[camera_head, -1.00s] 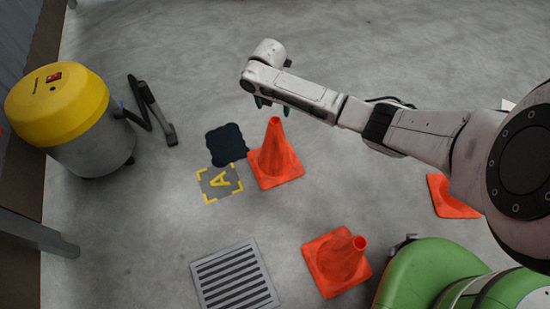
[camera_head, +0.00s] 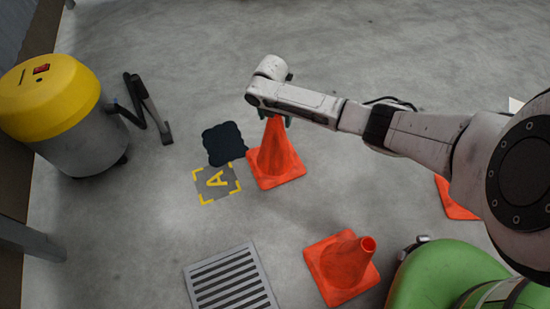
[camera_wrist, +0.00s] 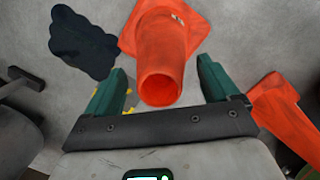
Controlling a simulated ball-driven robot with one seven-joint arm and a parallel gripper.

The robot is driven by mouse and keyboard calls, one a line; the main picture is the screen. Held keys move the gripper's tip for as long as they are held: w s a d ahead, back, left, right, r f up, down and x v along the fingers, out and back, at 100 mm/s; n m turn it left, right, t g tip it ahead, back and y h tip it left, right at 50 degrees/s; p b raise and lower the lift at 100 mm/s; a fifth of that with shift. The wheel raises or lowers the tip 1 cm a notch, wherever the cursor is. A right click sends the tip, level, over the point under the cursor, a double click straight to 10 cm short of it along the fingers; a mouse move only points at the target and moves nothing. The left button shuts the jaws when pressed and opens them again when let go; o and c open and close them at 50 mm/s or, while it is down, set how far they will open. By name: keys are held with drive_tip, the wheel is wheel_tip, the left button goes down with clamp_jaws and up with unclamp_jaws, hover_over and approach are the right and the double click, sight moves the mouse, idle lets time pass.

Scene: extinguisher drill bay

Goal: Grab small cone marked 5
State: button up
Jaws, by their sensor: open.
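Several orange cones stand on the floor, and I can read no number on any of them. One cone (camera_head: 274,155) stands upright just right of the dark patch, with its tip under the end of my arm. In the wrist view this cone (camera_wrist: 163,55) shows its open top between the two green fingers of my gripper (camera_wrist: 160,88). The gripper is open, with a finger on either side and gaps to the cone. In the head view my gripper (camera_head: 272,118) is mostly hidden by the arm. A second cone (camera_head: 341,266) stands nearer, at lower middle.
A third cone (camera_head: 455,198) is partly hidden behind my arm. A yellow-topped grey vacuum (camera_head: 70,115) with a black hose nozzle (camera_head: 150,110) stands at left. The floor behind is clear.

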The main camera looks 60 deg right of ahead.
drive_tip(key=shift+r, duration=0.1)
drive_tip(key=c, duration=1.6)
